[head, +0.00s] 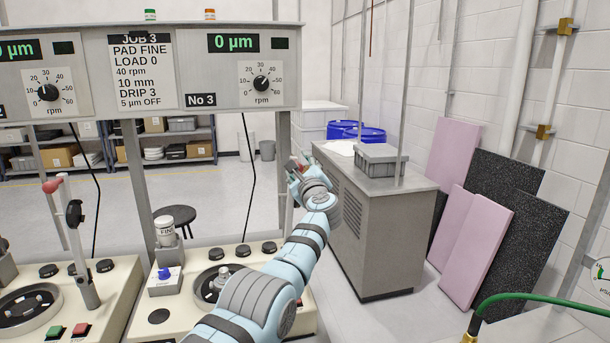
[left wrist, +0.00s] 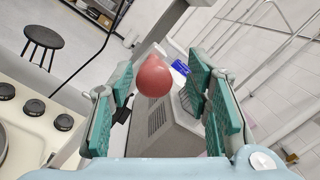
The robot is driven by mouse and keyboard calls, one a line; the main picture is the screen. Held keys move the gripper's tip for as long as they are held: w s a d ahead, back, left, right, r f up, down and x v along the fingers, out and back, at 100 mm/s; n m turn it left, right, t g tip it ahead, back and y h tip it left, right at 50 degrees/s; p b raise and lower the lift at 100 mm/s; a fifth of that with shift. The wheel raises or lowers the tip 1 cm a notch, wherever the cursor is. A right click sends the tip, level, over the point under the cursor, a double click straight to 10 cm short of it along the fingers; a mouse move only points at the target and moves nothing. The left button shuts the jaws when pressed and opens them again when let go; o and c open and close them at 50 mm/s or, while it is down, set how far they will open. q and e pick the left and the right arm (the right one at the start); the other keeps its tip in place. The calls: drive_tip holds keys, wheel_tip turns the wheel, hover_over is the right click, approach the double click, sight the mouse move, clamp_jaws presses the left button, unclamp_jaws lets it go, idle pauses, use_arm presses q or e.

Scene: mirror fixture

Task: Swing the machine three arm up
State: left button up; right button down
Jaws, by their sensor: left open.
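Machine three (head: 160,318) is the cream polishing base below the panel marked No 3 (head: 201,100). Its arm is mostly hidden in the head view behind my left arm. A red ball knob (left wrist: 154,77) shows large in the left wrist view, between the teal-padded fingers. My left gripper (head: 299,168) is open with its fingers on either side of the knob. I cannot tell whether any finger touches it. My right gripper is in neither view.
The neighbouring machine (head: 95,290) at left has a raised arm with a red knob (head: 52,186). A grey cabinet (head: 385,235) stands behind and right of my gripper. A black stool (head: 176,218) stands behind the machines. A green hose (head: 540,302) curves at lower right.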

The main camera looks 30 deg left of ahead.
use_arm(q)
drive_tip(key=v, duration=1.1)
drive_tip(key=shift+s+d, duration=0.3)
